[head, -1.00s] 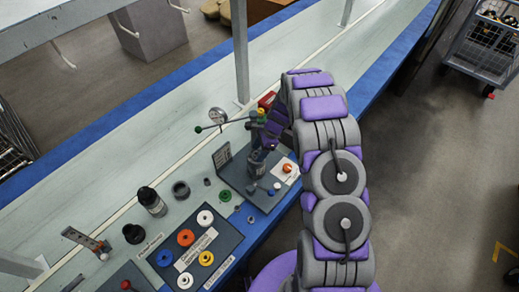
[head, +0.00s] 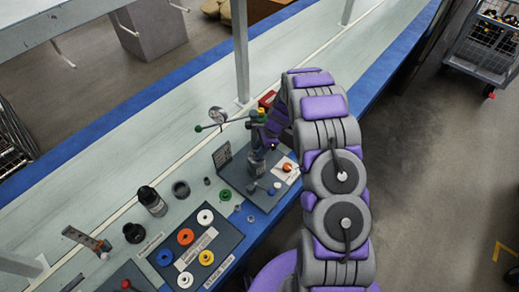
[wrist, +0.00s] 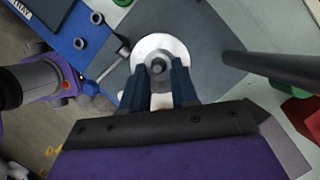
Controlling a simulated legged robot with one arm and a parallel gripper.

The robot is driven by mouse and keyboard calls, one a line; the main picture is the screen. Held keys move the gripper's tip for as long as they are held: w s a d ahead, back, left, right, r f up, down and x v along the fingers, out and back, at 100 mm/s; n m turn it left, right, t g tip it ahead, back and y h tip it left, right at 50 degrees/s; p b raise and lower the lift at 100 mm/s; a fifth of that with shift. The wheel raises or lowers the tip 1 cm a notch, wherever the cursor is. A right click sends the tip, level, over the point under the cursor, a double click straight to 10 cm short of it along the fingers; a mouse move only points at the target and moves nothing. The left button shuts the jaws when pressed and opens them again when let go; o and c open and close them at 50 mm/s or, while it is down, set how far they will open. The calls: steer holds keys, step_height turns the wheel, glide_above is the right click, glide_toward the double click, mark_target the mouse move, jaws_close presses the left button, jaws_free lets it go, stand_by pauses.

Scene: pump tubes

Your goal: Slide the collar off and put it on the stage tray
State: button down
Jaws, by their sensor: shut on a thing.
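In the wrist view, my gripper (wrist: 161,85) has its two dark blue fingers on either side of a round grey collar (wrist: 157,54) around a central post. A pale white disc shows behind it. In the head view, my gripper (head: 263,143) is at the upright dark pump fixture on its grey base plate (head: 238,182); the arm hides part of the fixture, and I cannot tell how high the collar sits on the post. The stage tray (head: 232,238) is the dark tray at front left, with several coloured rings; its corner shows in the wrist view (wrist: 40,12).
A pressure gauge (head: 217,114) and a green-tipped lever (head: 200,128) stand beside the fixture. A black bottle (head: 151,200) and a dark ring (head: 181,189) stand left of the base plate. A table post (head: 241,60) rises behind. The bench's rear left is clear.

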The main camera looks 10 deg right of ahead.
steer(key=shift+r+p, duration=0.75)
stand_by(0.8)
steer(key=shift+r+p, duration=1.4)
steer(key=shift+r, duration=0.75)
